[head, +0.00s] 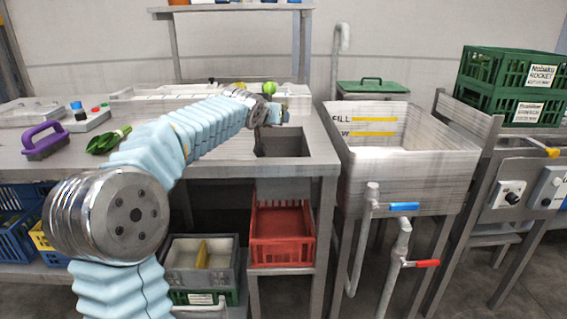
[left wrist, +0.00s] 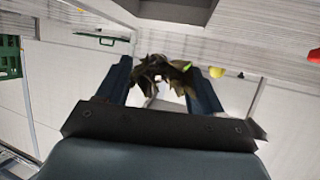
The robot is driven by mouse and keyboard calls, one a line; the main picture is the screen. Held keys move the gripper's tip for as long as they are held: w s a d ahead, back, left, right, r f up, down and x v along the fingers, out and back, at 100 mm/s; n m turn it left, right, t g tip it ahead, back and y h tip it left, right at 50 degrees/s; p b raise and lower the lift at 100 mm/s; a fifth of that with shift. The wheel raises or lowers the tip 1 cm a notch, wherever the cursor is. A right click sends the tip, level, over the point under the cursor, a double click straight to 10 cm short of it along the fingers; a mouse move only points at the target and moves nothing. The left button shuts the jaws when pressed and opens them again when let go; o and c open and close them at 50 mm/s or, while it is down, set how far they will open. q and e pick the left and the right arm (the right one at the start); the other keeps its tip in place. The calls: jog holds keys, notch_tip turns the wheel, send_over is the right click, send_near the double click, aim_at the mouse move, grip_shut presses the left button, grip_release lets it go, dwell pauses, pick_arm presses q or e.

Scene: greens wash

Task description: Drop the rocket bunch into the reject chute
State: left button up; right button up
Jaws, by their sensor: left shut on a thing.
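My left gripper (head: 276,113) is just behind and above the dark square chute opening (head: 282,143) in the worktop. In the left wrist view my left gripper (left wrist: 160,75) is shut on a dark, wilted-looking leafy bunch (left wrist: 158,70) with a bright green bit, which I take as the rocket bunch. The bunch hangs between both fingers. A dark opening (left wrist: 175,10) shows at the top of that view, apart from the bunch in the picture. In the head view the held bunch is hardly visible. My right gripper is not in view.
A red crate (head: 282,235) stands under the opening. Another green bunch (head: 108,140) and a purple brush (head: 45,142) lie on the left worktop. A yellow-green ball (head: 269,87) is behind my gripper. A wash sink (head: 400,160) stands right, with green crates (head: 508,80) beyond.

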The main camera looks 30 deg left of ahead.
pick_arm(q)
notch_tip(320, 180, down, 5)
jog(key=b, duration=0.2)
jog(key=shift+f+b, duration=0.15)
jog(key=shift+b, duration=0.25)
jog(key=o, duration=1.1)
jog(key=shift+o, duration=0.2)
jog(key=b+v, duration=0.4)
jog(key=v, duration=1)
jog(key=shift+f, duration=0.1)
